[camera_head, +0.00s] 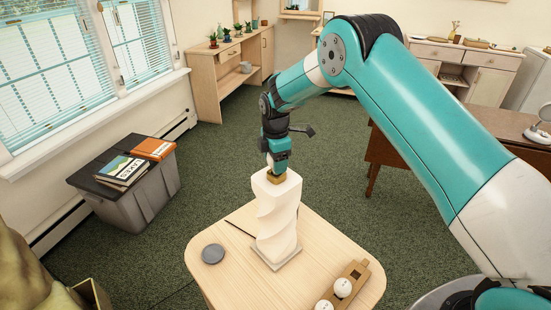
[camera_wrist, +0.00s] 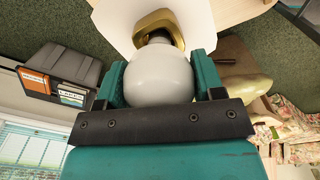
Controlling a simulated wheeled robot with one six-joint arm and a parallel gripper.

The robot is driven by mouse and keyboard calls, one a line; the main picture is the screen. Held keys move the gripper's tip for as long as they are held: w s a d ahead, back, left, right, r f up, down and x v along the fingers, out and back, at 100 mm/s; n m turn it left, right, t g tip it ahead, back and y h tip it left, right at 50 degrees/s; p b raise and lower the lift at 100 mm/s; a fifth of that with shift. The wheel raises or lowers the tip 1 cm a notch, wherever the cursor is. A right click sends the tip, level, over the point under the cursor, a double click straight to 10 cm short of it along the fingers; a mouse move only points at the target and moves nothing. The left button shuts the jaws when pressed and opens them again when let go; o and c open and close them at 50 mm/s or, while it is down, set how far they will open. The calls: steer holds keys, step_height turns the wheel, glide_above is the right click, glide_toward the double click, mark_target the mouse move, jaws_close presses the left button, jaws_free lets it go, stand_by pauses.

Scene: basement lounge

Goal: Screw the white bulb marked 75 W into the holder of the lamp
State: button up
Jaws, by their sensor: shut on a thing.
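The lamp (camera_head: 277,219) is a tall white twisted body on a square base, standing upright on a light wooden table. Its brass holder (camera_head: 276,177) is at the top and also shows in the wrist view (camera_wrist: 155,27). My gripper (camera_head: 275,160) is right above the holder, pointing down. In the wrist view my gripper (camera_wrist: 158,85) is shut on a round white bulb (camera_wrist: 160,78), one finger on each side. The bulb's neck end is at the brass holder; I cannot tell how deep it sits. No marking on the bulb is readable.
A wooden rack (camera_head: 355,279) with white bulbs lies at the table's front right. A grey disc (camera_head: 213,253) lies left of the lamp. A thin dark stick (camera_head: 240,229) lies beside the lamp. A grey bin (camera_head: 136,195) with books stands on the floor to the left.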

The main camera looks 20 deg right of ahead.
steer(key=o, duration=0.9)
step_height(320, 180, up, 17)
steer(key=b, duration=0.3)
steer(key=shift+r, duration=0.2)
